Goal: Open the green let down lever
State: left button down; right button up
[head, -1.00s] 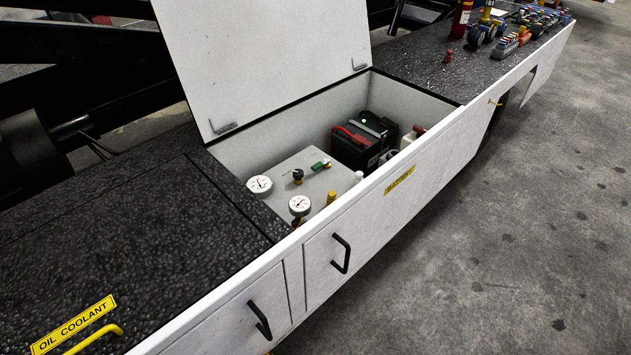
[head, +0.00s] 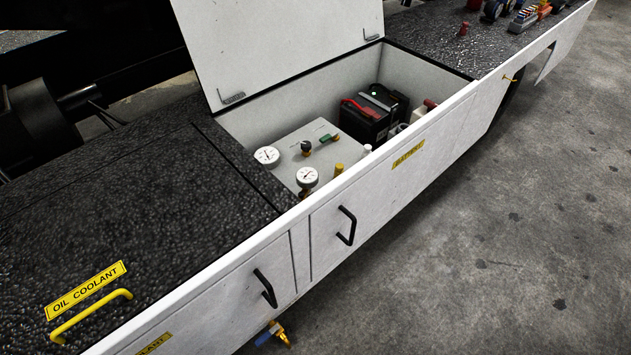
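A small green lever (head: 328,138) sits on top of the light grey box (head: 290,157) inside the open compartment. A black knob (head: 306,147) with a brass base is just left of it. Two white round gauges, a left one (head: 267,156) and a front one (head: 307,177), stand at the box's near side. The lever is small in the head view, and its exact position is hard to tell. Neither of my grippers is in view.
The white lid (head: 280,45) stands open behind the compartment. A black battery (head: 374,112) with a red part is to the right. A white front panel (head: 385,185) with black handles borders the compartment. A yellow handle (head: 92,314) stands on the black deck at left.

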aim_at(325, 138)
jog(key=u, duration=0.35)
jog(key=i+l+u, duration=0.1)
jog(key=l+u, duration=0.15)
jog(key=u, duration=0.2)
jog(key=l+u, duration=0.25)
jog(key=u, duration=0.2)
jog(key=l+u, duration=0.3)
jog(key=u, duration=0.15)
jog(key=l+u, duration=0.25)
jog(key=u, duration=0.2)
jog(key=k+l+u, duration=0.1)
jog(key=l, duration=0.35)
jog(key=k+l, duration=0.2)
jog(key=l, duration=0.2)
jog(key=k+l+u, duration=0.15)
jog(key=l, duration=0.25)
jog(key=k+l, duration=0.15)
jog(key=l, duration=0.3)
jog(key=k+l+u, duration=0.15)
jog(key=l, duration=0.25)
